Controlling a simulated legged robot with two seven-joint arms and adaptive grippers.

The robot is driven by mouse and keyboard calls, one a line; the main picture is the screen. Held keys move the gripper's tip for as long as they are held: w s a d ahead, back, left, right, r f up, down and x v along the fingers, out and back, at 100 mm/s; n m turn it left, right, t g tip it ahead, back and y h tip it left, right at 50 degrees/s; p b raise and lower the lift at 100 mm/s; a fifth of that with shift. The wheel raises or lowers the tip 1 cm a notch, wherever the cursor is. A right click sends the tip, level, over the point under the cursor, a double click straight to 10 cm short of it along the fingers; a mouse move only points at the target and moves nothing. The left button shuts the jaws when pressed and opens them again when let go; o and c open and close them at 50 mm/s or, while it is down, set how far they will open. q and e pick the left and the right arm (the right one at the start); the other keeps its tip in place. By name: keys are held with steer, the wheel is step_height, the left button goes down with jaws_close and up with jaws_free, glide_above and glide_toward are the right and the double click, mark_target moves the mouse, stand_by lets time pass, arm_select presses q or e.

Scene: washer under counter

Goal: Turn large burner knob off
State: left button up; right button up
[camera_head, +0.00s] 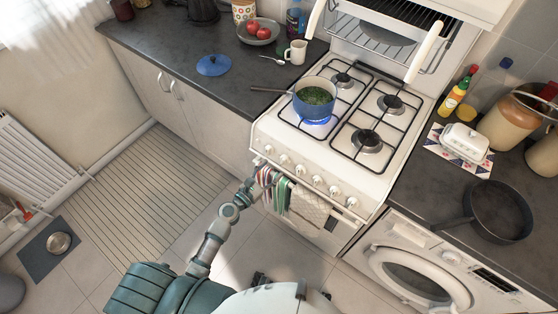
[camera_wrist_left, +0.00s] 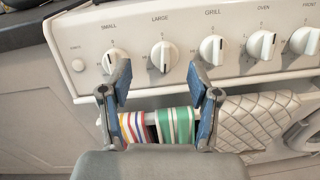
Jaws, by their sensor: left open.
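The large burner knob (camera_wrist_left: 162,55) is white and round, under the label "LARGE" on the stove's front panel in the left wrist view. My left gripper (camera_wrist_left: 160,80) is open and empty, its two fingertips apart to the left and right of this knob and slightly below it in the picture. I cannot tell how near the tips are to the panel. In the head view my left gripper (camera_head: 256,177) is at the stove front, small and partly unclear. A blue flame (camera_head: 316,122) burns under a blue pot (camera_head: 315,104). My right gripper is not in view.
The small knob (camera_wrist_left: 115,60) and grill knob (camera_wrist_left: 212,48) flank the large one, close to the fingers. Striped towels (camera_wrist_left: 175,125) and a quilted cloth (camera_wrist_left: 258,122) hang below. A washer (camera_head: 420,268) stands right of the stove.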

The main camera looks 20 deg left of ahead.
mark_target(282, 161)
arm_select(q)
steer(key=x, duration=0.4)
steer(key=shift+w+d, duration=0.15)
steer(key=shift+d, duration=0.25)
steer(key=shift+w+d, duration=0.4)
steer(key=shift+d, duration=0.15)
steer(key=shift+a, duration=0.45)
steer(key=c, duration=0.5)
steer(key=shift+a, duration=0.15)
steer(key=c, duration=0.6)
